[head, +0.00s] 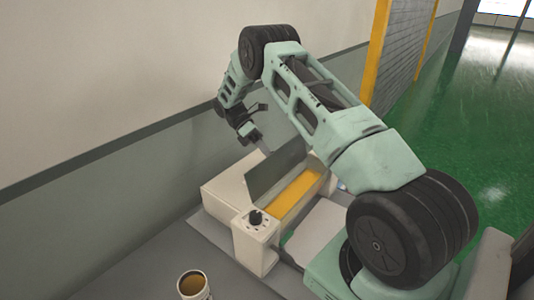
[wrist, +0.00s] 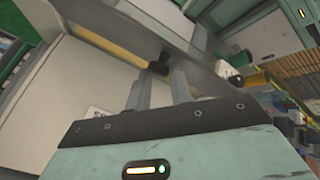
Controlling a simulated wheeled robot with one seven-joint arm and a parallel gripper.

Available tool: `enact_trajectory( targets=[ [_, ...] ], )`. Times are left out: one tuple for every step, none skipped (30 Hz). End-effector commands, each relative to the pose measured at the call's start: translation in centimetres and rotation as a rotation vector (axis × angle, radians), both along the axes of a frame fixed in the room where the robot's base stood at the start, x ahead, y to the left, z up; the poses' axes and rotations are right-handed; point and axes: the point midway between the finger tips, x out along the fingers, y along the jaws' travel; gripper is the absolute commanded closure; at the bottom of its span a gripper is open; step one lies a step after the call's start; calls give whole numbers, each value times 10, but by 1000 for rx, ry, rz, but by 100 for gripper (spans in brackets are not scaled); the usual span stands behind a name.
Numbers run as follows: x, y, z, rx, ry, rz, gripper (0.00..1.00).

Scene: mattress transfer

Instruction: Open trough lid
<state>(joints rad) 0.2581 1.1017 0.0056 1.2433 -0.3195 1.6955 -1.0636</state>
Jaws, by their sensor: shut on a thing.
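The trough (head: 297,193) is a cream machine with a yellow interior and a dark knob (head: 256,217) on its front corner. Its lid (head: 276,168) is a grey-green panel, tilted up, with the yellow inside showing beside it. My gripper (head: 262,146) is at the lid's upper edge, near its far end. In the wrist view my gripper's two fingers (wrist: 160,90) reach to the grey lid (wrist: 140,35) and are shut on a small dark part at its edge. The exact contact is partly hidden by the fingers.
A cup of brown contents (head: 193,285) stands on the grey surface in front. A wall (head: 120,170) runs close behind the trough on the left. A yellow post (head: 376,45) stands behind my arm, and green floor (head: 480,130) is open to the right.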

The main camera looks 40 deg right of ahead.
Motion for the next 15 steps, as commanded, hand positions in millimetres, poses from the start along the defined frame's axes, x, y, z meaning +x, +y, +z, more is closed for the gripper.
enact_trajectory(
  targets=[
    [-5,-8,-11,-8,4,-1,100],
    [-5,-8,-11,-8,4,-1,100],
    [-5,-8,-11,-8,3,-2,67],
    [-5,-8,-11,-8,4,-2,59],
    [-5,-8,-11,-7,5,-3,55],
    [-5,-7,-11,-7,6,-2,55],
    [-5,-7,-11,-7,6,-2,55],
    [-5,-7,-10,-6,6,-2,55],
    [-5,-6,-10,-5,7,-2,55],
    [-5,-6,-10,-5,7,-2,55],
    [-5,-6,-10,-4,7,-2,55],
    [-5,-6,-10,-4,7,-2,55],
    [-5,-5,-10,-4,7,-2,55],
    [-5,-5,-10,-3,7,-2,55],
    [-5,-5,-10,-3,7,-2,55]
  ],
)
